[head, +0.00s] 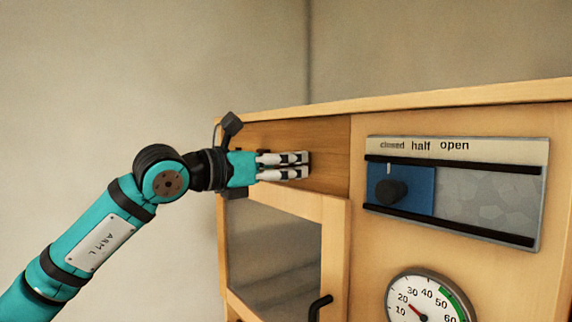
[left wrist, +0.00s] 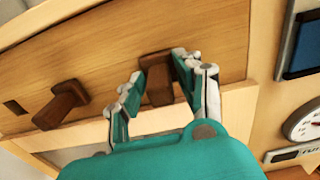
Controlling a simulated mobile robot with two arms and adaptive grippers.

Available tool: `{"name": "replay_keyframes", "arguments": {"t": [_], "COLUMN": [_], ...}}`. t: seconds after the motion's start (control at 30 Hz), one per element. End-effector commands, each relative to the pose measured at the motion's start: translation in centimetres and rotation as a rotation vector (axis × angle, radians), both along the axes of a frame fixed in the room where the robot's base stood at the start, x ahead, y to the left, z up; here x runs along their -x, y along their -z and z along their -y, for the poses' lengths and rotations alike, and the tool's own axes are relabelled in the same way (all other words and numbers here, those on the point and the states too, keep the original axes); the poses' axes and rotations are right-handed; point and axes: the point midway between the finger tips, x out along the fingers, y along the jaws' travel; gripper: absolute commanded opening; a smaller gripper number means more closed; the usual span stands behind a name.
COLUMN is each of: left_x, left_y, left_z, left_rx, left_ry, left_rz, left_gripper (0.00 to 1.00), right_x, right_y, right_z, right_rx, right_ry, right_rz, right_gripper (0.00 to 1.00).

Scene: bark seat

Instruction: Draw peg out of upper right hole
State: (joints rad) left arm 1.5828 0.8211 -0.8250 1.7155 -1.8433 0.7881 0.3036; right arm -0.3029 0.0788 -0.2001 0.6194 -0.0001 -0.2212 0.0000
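A dark brown wooden peg (left wrist: 158,82) sticks out of the right part of a wooden board (left wrist: 215,40) in the left wrist view. My left gripper (left wrist: 158,68) has one finger on each side of this peg. The fingers are spread, and a narrow gap seems to show beside the peg; contact is hard to tell. A second brown peg (left wrist: 62,104) sticks out farther left, with a dark square hole (left wrist: 15,107) beyond it. In the head view my left gripper (head: 306,164) is in front of the board (head: 330,140) and hides the pegs. My right gripper is in neither view.
Below the board is a framed door (head: 334,235) with a dark handle (head: 318,307). To the right are a sliding panel (head: 490,197) with a black knob (head: 391,191) under "closed", and a round gauge (head: 428,300). The space left of the cabinet is clear beyond my arm.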

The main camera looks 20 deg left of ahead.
Motion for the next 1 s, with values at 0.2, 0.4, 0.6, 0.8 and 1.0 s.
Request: {"name": "replay_keyframes", "arguments": {"t": [0.2, 0.4, 0.6, 0.8, 1.0], "left_x": [0.0, 0.0, 0.5, 1.3, 2.1], "left_y": [0.0, 0.0, 0.1, 0.1, 0.1], "left_z": [0.0, 0.0, -0.4, -1.1, -1.6], "left_rx": [0.000, 0.001, 0.001, 0.001, 0.001], "left_ry": [0.000, 0.000, 0.000, -0.001, 0.000], "left_rz": [0.000, 0.001, 0.001, 0.002, 0.001], "left_gripper": [0.04, 0.00, 0.00, 0.00, 0.00], "right_x": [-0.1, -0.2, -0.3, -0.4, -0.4], "right_y": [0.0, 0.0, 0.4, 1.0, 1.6], "right_z": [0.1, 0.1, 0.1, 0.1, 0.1], "right_rx": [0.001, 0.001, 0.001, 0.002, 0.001], "right_ry": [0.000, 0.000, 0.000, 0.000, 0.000], "right_rz": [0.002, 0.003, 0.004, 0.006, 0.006], "right_gripper": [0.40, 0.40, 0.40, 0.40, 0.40]}}
